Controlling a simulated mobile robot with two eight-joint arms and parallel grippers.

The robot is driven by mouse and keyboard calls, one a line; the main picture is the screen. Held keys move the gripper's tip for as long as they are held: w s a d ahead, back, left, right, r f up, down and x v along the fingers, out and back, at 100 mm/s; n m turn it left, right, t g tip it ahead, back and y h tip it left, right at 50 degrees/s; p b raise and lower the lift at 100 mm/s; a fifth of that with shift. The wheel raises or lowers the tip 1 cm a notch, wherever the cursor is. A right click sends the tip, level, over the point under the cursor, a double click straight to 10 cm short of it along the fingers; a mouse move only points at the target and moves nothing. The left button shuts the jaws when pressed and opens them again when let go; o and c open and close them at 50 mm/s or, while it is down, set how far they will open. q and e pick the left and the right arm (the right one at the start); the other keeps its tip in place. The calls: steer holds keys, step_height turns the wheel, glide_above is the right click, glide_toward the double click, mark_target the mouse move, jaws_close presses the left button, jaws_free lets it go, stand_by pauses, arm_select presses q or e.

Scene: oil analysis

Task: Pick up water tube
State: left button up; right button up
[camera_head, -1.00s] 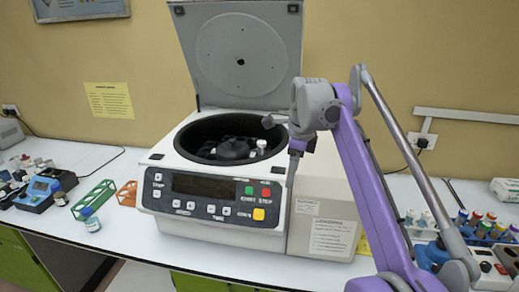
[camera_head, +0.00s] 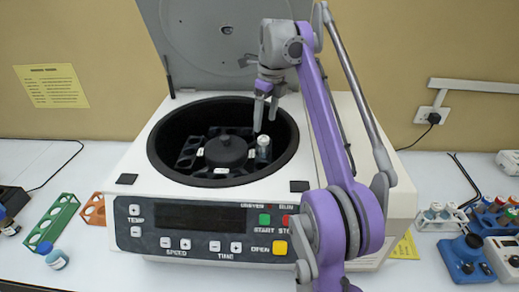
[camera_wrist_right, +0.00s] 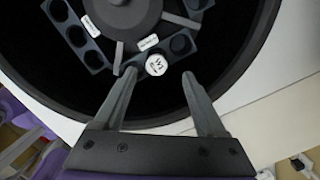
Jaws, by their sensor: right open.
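A clear tube with a white cap (camera_head: 263,145) stands in the right part of the rotor in the open centrifuge (camera_head: 224,152). In the right wrist view its white cap (camera_wrist_right: 156,65) carries dark marks, too small to read surely. My right gripper (camera_head: 265,113) is open and empty, pointing down above the tube. In the right wrist view its fingertips (camera_wrist_right: 159,78) lie to either side of the cap, without visible contact. My left gripper is not in view.
The bowl's rim (camera_head: 292,125) surrounds the rotor, and the raised lid (camera_head: 215,45) stands behind. A green rack (camera_head: 52,222), an orange rack (camera_head: 93,209) and a blue-capped bottle (camera_head: 55,257) are at left. Several tubes (camera_head: 490,210) stand at right.

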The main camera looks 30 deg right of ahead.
mark_target(264, 138)
step_height(264, 138, down, 3)
steer(key=shift+s+b, duration=0.15)
steer(key=shift+b, duration=0.15)
steer(key=f, duration=0.3)
steer(key=f+b, duration=0.1)
steer(key=shift+a+f, duration=0.25)
steer(key=shift+f, duration=0.55)
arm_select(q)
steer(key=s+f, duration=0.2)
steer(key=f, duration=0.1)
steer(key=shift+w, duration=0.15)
arm_select(e)
steer(key=shift+w, duration=0.2)
steer(key=shift+c, duration=0.8)
jaws_close()
